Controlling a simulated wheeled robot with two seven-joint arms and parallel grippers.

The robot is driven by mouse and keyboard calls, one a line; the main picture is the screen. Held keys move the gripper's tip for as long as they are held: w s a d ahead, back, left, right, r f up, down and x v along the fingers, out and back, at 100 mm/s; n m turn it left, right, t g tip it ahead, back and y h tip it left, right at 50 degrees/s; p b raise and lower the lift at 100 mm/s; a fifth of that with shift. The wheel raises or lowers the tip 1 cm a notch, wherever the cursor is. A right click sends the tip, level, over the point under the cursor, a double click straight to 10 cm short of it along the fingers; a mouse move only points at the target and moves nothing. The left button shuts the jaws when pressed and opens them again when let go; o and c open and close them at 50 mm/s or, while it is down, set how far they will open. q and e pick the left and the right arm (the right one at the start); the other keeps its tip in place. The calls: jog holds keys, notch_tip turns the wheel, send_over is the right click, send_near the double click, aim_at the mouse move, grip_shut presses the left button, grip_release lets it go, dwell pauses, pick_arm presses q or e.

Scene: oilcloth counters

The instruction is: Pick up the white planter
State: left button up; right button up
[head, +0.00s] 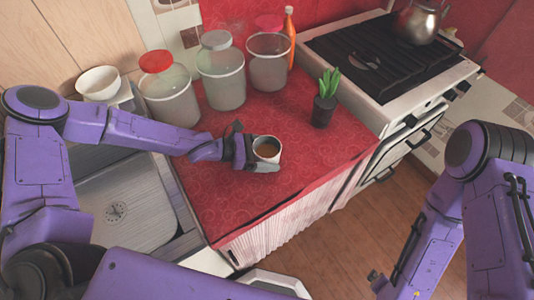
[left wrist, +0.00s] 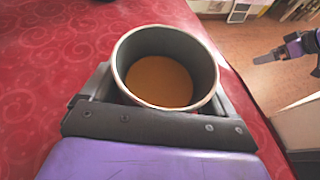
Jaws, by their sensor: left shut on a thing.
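The white planter (head: 277,154) is a small round pot with a pale outside, a dark inside and a brown fill. It is upright over the red counter, near its front part. My left gripper (head: 256,150) is shut on it, with a finger on each side. The left wrist view shows the planter (left wrist: 165,45) between the dark fingers. I cannot tell if its base touches the cloth. My right gripper (head: 377,284) is low over the floor, away from the counter; its finger state is unclear. It also shows in the left wrist view (left wrist: 270,57).
A potted plant (head: 323,108) stands right. A sink (head: 125,205) is left, a stove (head: 375,55) right. The red counter's (head: 225,200) front is clear.

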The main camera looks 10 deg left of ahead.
pick_arm(q)
jog(key=shift+r, duration=0.5)
jog(key=s+d+r+b, duration=0.9)
jog(key=d+r+b, duration=0.1)
jog(key=r, duration=0.2)
jog(key=shift+d+b, duration=0.25)
jog(key=shift+b, duration=0.1)
